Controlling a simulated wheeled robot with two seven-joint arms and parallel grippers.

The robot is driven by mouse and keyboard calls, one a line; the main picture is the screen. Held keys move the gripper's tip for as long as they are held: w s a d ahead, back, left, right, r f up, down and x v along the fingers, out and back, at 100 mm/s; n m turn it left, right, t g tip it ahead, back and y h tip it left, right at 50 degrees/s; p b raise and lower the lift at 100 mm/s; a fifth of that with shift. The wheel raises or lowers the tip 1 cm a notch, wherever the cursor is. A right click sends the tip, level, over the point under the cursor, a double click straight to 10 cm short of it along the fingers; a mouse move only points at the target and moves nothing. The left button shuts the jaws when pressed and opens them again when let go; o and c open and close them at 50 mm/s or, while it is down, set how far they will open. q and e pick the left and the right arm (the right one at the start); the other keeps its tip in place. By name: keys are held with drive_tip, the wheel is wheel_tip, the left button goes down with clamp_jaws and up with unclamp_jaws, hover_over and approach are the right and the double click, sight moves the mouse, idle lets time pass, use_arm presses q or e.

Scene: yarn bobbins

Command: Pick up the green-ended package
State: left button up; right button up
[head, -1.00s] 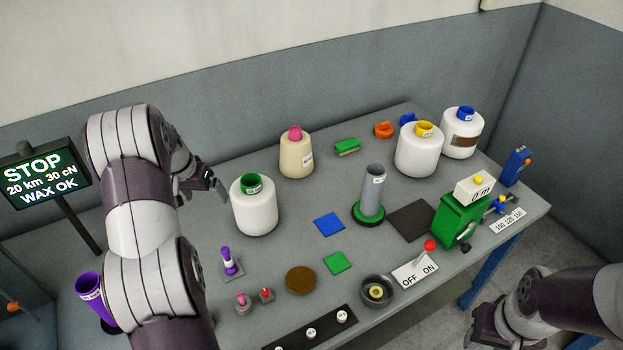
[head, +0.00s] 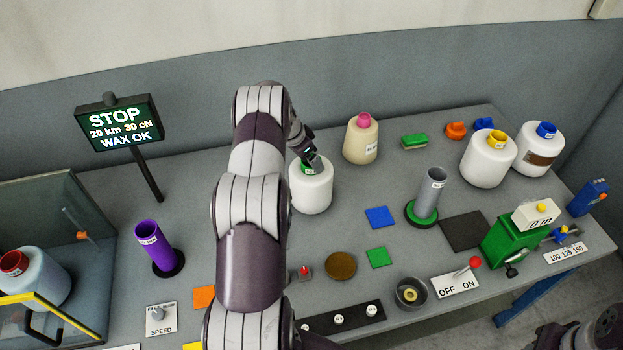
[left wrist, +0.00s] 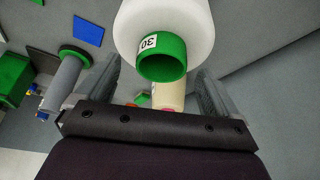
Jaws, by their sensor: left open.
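The green-ended package (head: 312,190) is a white bobbin with a green tube end on top, upright on the grey table. In the left wrist view the green tube end (left wrist: 162,62), with a label reading 30, shows between the two spread fingers of the left gripper (left wrist: 160,80). The left gripper is open; I cannot tell whether either finger touches the package. My right gripper (head: 550,336) is only partly in view at the bottom right corner.
A cream cone with a pink tip (head: 361,140) stands close, right of the package. White bobbins with yellow (head: 488,160) and blue (head: 540,150) ends stand farther right. A grey tube (head: 430,190) stands in front. A purple tube (head: 153,245) stands left.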

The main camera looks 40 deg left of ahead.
use_arm(q)
drive_tip(key=x, duration=0.3)
drive_tip(key=shift+a, duration=0.1)
drive_tip(key=shift+r, duration=0.15)
drive_tip(key=c, duration=1.1)
clamp_jaws()
drive_tip(key=shift+w+a+r, duration=0.1)
drive_tip(key=shift+r, duration=0.05)
use_arm(e)
drive_tip(key=shift+w+r, duration=0.1)
drive_tip(key=shift+r, duration=0.55)
use_arm(q)
wheel_tip(320, 180, up, 10)
drive_tip(key=b, duration=0.3)
drive_tip(key=shift+b, duration=0.35)
use_arm(e)
wheel_tip(320, 180, down, 4)
drive_tip(key=shift+r, duration=0.1)
